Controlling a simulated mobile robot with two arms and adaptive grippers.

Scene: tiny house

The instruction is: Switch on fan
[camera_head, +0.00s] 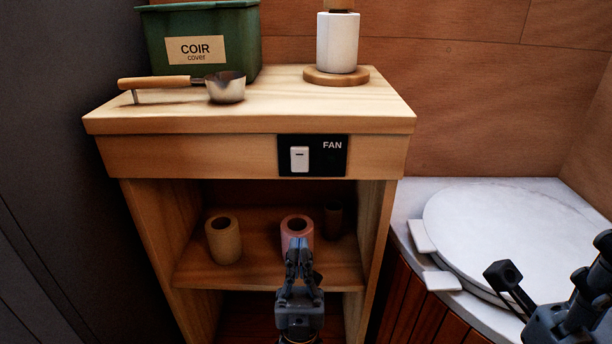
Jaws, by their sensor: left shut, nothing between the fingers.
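The fan switch (299,159) is a white rocker on a black panel labelled FAN (331,146). The panel is set in the front edge of a wooden cabinet (190,157), a little right of its middle. My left gripper (299,242) is shut and empty. It points up and shows below the switch in the picture, in front of the open shelf, apart from the switch. My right gripper (503,287) shows only in part at the lower right, over the white round top, and its fingers are not clear.
A green COIR box (215,25), a scoop with a wooden handle (225,88) and a paper roll on a wooden stand (338,45) are on the cabinet top. The shelf holds a tan roll (223,242) and a pink roll (297,229). A white round lid (510,225) is at right.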

